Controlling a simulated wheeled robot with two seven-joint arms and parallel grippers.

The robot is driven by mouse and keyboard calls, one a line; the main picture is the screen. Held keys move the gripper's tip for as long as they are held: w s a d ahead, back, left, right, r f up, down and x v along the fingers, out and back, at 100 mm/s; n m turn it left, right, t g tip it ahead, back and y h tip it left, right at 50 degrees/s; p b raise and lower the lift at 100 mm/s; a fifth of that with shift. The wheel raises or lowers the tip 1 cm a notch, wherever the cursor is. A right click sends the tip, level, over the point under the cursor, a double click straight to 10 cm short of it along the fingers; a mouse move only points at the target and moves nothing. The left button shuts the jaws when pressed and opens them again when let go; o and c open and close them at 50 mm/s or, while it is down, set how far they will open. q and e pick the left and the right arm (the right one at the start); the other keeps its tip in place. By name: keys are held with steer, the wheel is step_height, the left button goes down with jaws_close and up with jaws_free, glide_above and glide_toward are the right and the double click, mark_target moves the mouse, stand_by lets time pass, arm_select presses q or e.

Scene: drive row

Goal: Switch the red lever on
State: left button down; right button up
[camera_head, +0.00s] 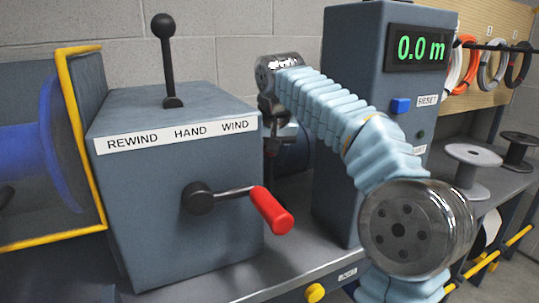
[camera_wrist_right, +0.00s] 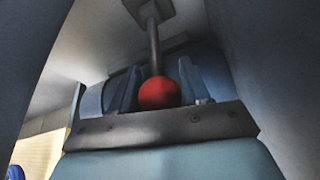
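The red lever shows in the right wrist view as a red ball (camera_wrist_right: 158,94) on a grey stem that runs to a square plate (camera_wrist_right: 152,8). My right gripper (camera_wrist_right: 160,80) is around it, with one finger on each side of the ball. The fingers look close to the ball; I cannot tell if they press on it. In the head view my right gripper (camera_head: 273,130) is partly hidden in the gap between the two grey-blue housings, and I cannot make out the lever there. My left gripper is not in view.
A control box (camera_head: 180,240) labelled REWIND, HAND, WIND carries a black-knobbed lever (camera_head: 167,60) and a red-handled crank (camera_head: 272,210) close to my arm. A counter housing (camera_head: 345,110) reading 0.0 m stands to the right. Spools (camera_head: 472,165) sit on the bench beyond.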

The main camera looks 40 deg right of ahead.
jaws_close()
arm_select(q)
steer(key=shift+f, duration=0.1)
